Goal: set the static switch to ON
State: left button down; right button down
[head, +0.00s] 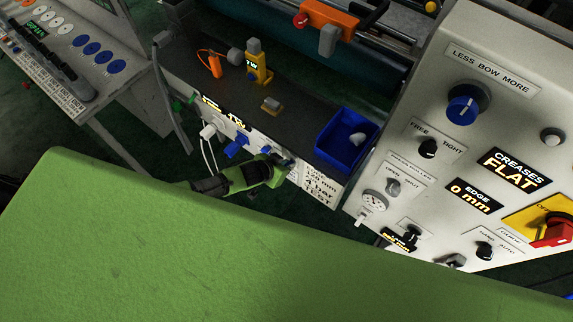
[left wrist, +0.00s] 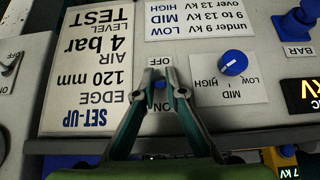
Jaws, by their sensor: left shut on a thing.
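In the left wrist view, which shows the panel upside down, my left gripper (left wrist: 160,84) is shut on a small switch with a blue part (left wrist: 159,86) between the fingertips. An OFF label is above it in the picture and an ON label below, partly covered by a finger. I take it as the static switch, beside the kV chart; no word "static" is readable. The fingers hide its lever, so I cannot tell its position. In the head view my left gripper (head: 284,162) is at the front panel of the bench. My right gripper is in neither view.
A blue knob (left wrist: 233,62) on a LOW-MID-HIGH plate sits right of the fingers in the wrist view. A set-up card (left wrist: 92,65) is on the left, with another toggle (left wrist: 12,66) beyond it. In the head view, a blue bin (head: 342,158) stands on the bench.

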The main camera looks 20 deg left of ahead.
pick_arm(q)
jog(key=c, duration=2.1)
grip_release()
jog(key=v, duration=1.2)
jog(key=shift+w+a, duration=0.1)
